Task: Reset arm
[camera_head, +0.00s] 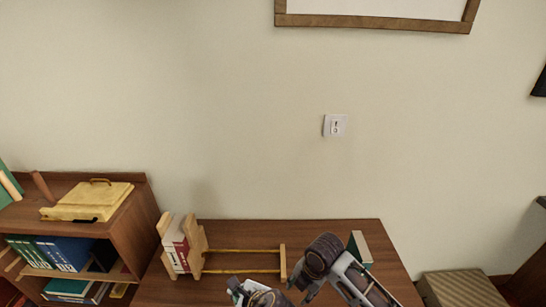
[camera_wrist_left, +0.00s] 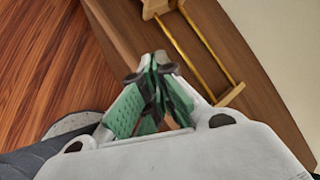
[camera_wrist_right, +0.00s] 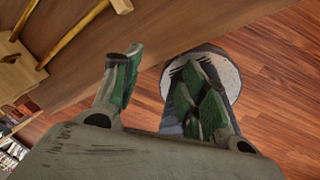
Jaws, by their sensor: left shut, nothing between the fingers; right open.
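My left gripper (camera_wrist_left: 156,62) shows in the left wrist view with its green-padded fingers together and nothing between them. It is beside the brown desk (camera_wrist_left: 230,45), with the wooden book rack (camera_wrist_left: 190,38) beyond it. My right gripper (camera_wrist_right: 160,62) shows in the right wrist view with its fingers apart and the space between them empty. The rack's wooden bars also show there at the upper left (camera_wrist_right: 72,35). In the head view both my arms come in at the bottom centre, close together over the desk. Their fingertips cannot be made out there.
In the head view, the rack (camera_head: 283,262) holds a few books (camera_head: 176,250) at its left end. A green book (camera_head: 360,248) is at the desk's right. A low shelf (camera_head: 140,225) with a yellow case (camera_head: 88,202) stands left. A striped box (camera_head: 460,290) sits right.

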